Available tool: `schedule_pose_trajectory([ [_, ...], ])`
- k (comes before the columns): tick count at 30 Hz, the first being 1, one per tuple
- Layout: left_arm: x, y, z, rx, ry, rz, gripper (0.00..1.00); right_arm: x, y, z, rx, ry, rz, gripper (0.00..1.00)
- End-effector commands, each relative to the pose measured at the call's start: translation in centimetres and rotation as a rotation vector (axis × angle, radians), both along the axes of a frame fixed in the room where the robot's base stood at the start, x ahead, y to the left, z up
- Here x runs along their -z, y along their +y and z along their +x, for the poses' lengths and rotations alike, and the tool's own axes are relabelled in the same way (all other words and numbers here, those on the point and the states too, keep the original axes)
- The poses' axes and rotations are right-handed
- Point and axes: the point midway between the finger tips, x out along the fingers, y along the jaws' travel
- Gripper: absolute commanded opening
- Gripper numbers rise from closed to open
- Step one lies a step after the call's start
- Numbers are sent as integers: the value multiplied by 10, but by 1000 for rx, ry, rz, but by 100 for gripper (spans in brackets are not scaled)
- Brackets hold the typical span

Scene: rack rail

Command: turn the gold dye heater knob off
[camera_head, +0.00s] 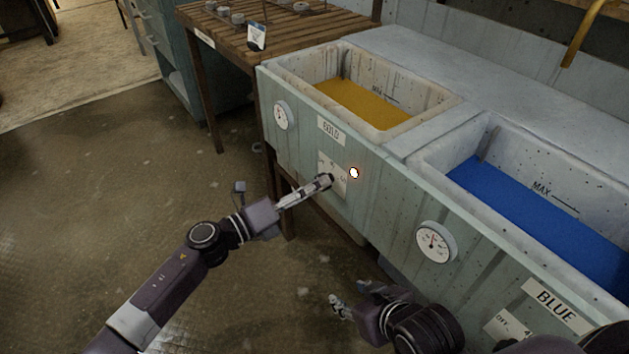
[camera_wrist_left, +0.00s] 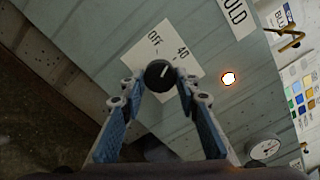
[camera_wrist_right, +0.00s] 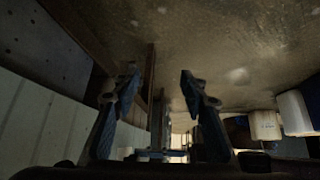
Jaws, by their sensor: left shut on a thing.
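The gold dye heater knob (camera_wrist_left: 158,75) is a round black knob with a short white pointer, on a white plate (camera_wrist_left: 163,58) marked OFF and 40. In the left wrist view the pointer slants up and right, toward the 40 side. My left gripper (camera_head: 328,181) is at the plate below the GOLD label (camera_head: 331,129); its fingertips (camera_wrist_left: 160,82) are closed around the knob. A lamp (camera_head: 354,173) beside the plate glows white-orange. My right gripper (camera_head: 342,306) hangs low in front of the vats; its fingers stand apart and empty in the right wrist view (camera_wrist_right: 160,85).
The gold vat (camera_head: 448,100) holds yellow dye, with a dial gauge (camera_head: 283,115) on its front. The blue vat (camera_head: 436,160) stands to the right, with its own gauge (camera_head: 436,242) and OFF plate (camera_head: 508,326). A slatted wooden table (camera_head: 285,38) adjoins at the back left. Floor is clear at left.

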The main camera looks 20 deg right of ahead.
Motion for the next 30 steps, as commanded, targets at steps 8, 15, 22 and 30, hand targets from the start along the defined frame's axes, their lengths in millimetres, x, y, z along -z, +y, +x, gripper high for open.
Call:
schedule_pose_trajectory([
  [8, -3, 0, 1, -3, 201, -71, 5, 30, -29, -95, 32, 394, -81, 40],
  [15, -3, 1, 1, -3, 365, -132, 5, 16, -28, -93, 31, 386, -80, 40],
  [22, -2, 0, 0, -3, 498, -179, 5, 28, -27, -88, 30, 396, -81, 40],
  [30, -1, 0, 0, -2, 581, -210, 5, 51, -26, -82, 27, 404, -80, 40],
])
